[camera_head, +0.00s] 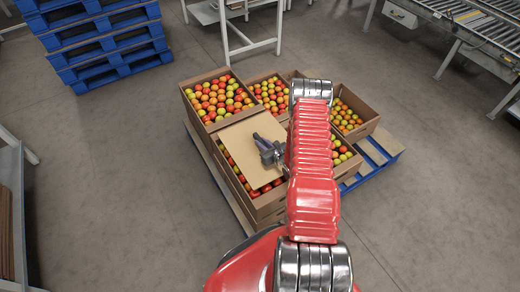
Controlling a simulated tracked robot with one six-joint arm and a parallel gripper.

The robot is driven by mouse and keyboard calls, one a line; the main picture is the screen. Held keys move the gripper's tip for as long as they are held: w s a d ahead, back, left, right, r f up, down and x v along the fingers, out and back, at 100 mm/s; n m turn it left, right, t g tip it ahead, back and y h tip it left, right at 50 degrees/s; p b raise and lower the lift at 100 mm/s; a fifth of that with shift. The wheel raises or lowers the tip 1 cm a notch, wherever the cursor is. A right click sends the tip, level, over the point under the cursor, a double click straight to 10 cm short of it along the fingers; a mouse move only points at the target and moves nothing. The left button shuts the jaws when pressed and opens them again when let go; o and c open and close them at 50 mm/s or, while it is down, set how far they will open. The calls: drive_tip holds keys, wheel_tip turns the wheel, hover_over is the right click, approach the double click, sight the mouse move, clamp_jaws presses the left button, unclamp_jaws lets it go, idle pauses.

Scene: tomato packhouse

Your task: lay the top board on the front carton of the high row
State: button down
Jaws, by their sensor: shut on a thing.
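The top board (240,155), a flat tan sheet, lies over the front carton (268,206) of the high left row. My gripper (268,150) is shut on the board near its right part. The board covers most of this carton's opening. Tomatoes show along the carton's left side and its near end. I cannot tell whether the board touches the rim or hangs just above it. My red arm hides the board's right surroundings and part of the cartons behind.
Other open tomato cartons stand on a blue pallet (390,158): one behind (188,92), others at the right (372,122). Stacked blue pallets (110,45) stand at the back left, a roller conveyor (470,40) at the back right. A bench (235,12) is behind. Floor around is clear.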

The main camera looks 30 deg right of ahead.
drive_tip(key=shift+f, duration=1.8)
drive_tip(key=c, duration=1.6)
unclamp_jaws()
drive_tip(key=shift+c, duration=0.2)
drive_tip(key=shift+s, duration=0.1)
drive_tip(key=v, duration=1.2)
